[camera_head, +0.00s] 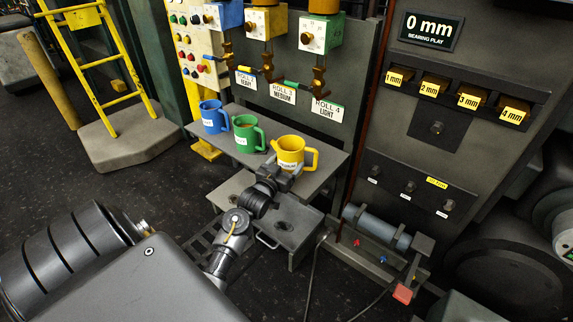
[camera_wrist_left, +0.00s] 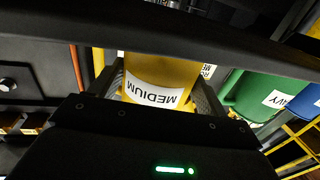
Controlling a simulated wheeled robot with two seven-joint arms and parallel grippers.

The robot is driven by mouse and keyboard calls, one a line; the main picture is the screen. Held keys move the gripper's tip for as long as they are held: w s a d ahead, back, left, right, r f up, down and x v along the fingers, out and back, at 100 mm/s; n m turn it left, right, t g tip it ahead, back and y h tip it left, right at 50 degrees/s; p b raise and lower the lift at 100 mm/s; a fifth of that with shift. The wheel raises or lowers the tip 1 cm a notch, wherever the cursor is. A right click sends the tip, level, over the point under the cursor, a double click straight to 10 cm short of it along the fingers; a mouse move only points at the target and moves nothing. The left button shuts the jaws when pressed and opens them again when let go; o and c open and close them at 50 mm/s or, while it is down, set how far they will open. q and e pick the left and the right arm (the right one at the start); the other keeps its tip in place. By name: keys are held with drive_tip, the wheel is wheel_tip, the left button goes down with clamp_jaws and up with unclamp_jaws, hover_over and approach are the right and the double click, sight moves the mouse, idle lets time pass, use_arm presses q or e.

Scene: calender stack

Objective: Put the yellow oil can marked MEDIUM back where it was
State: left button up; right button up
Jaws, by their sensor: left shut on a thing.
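The yellow oil can (camera_head: 291,150) is upright at the right end of the row of cans, over the grey shelf (camera_head: 322,176). I cannot tell whether its base touches the shelf. My left gripper (camera_head: 281,173) is shut around its lower body from the front. In the left wrist view the yellow can (camera_wrist_left: 160,70) sits between the fingers, its white MEDIUM label upside down in the picture. The green can (camera_head: 248,133) and blue can (camera_head: 213,117) stand to its left on the shelf. My right gripper is not in view.
Signs for roll 2 HEAVY (camera_head: 245,80), roll 3 MEDIUM (camera_head: 283,92) and roll 4 LIGHT (camera_head: 327,110) hang behind the shelf, below valves. A dark cabinet (camera_head: 450,150) stands at right. A grey roller (camera_head: 376,226) lies in front of it. The shelf's right end looks clear.

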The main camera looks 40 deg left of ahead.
use_arm(q)
drive_tip(key=o, duration=1.4)
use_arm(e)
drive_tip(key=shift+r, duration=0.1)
use_arm(q)
drive_tip(key=shift+o, duration=0.2)
drive_tip(key=p+v, duration=0.1)
drive_tip(key=v, duration=1.1)
drive_tip(key=s+d+f+m+g+h, duration=0.1)
drive_tip(key=s+d+f+g, duration=0.2)
drive_tip(key=d+f, duration=0.3)
drive_tip(key=s+d+f+m+g+h, duration=0.1)
drive_tip(key=s+d+f+g+h, duration=0.2)
drive_tip(key=f, duration=0.5)
drive_tip(key=s+d+f+m+g, duration=0.1)
drive_tip(key=s+d+f+g, duration=0.3)
drive_tip(key=s, duration=0.3)
drive_tip(key=s+d+f+m+g, duration=0.1)
drive_tip(key=s+d+f+g, duration=0.3)
drive_tip(key=s, duration=0.4)
drive_tip(key=shift+d+f+g, duration=0.3)
drive_tip(key=shift+d+f, duration=0.35)
drive_tip(key=shift+d, duration=0.4)
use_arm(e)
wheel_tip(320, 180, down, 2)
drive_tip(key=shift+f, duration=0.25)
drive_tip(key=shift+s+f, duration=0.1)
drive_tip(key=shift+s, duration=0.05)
